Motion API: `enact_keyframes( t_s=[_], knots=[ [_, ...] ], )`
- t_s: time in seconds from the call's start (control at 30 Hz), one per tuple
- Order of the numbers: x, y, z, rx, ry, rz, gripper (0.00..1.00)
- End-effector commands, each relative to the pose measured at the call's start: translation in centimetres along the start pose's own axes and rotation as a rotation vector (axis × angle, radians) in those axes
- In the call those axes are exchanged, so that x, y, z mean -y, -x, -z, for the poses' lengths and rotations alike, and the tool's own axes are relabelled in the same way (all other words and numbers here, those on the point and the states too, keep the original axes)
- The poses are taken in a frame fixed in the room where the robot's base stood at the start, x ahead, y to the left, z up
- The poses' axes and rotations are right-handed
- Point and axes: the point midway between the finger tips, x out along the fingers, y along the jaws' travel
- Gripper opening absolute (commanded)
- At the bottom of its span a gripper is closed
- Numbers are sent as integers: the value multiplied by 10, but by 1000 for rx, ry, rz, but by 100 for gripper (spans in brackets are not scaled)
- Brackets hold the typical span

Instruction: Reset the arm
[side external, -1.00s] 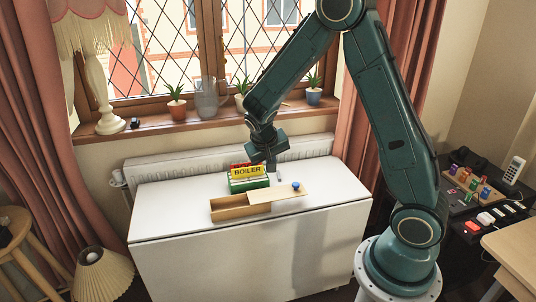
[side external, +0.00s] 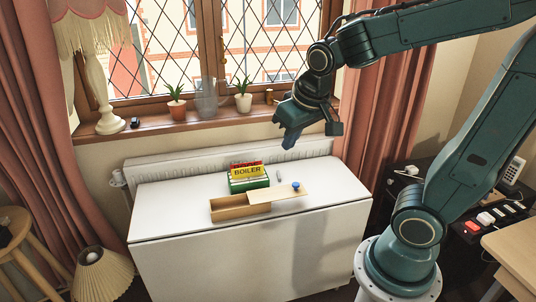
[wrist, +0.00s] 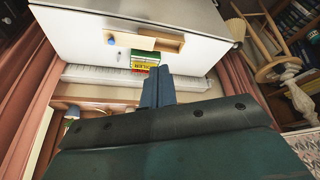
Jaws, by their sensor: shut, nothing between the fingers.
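My gripper (side external: 290,141) is in the air above the back right of the white table (side external: 175,205), clear of everything on it. Its fingers are together and hold nothing; they also show in the wrist view (wrist: 158,88). A green box (side external: 248,184) with a yellow card reading "BOILER" (side external: 248,171) and a red card behind it stands on the table. In front of it is a wooden box (side external: 240,213) with its lid (side external: 275,197) slid partly open to the right. The lid has a blue knob (side external: 296,185).
A small grey object (side external: 279,176) lies right of the green box. Potted plants (side external: 177,104) and a glass jug (side external: 208,102) line the window sill behind. A lamp (side external: 96,70) stands at the sill's left. The table's left and front are bare.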

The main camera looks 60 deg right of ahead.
Motion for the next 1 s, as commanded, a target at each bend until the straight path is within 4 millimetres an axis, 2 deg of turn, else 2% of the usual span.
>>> enact_keyframes(
  t_s=[0.2,0.5,0.7,1.0],
  knots=[
    [8,34,-31,-36,95,75,0],
    [14,64,-73,-79,224,150,0],
    [15,71,-87,-93,268,171,0],
    [16,72,-89,-94,275,174,0]
  ],
)
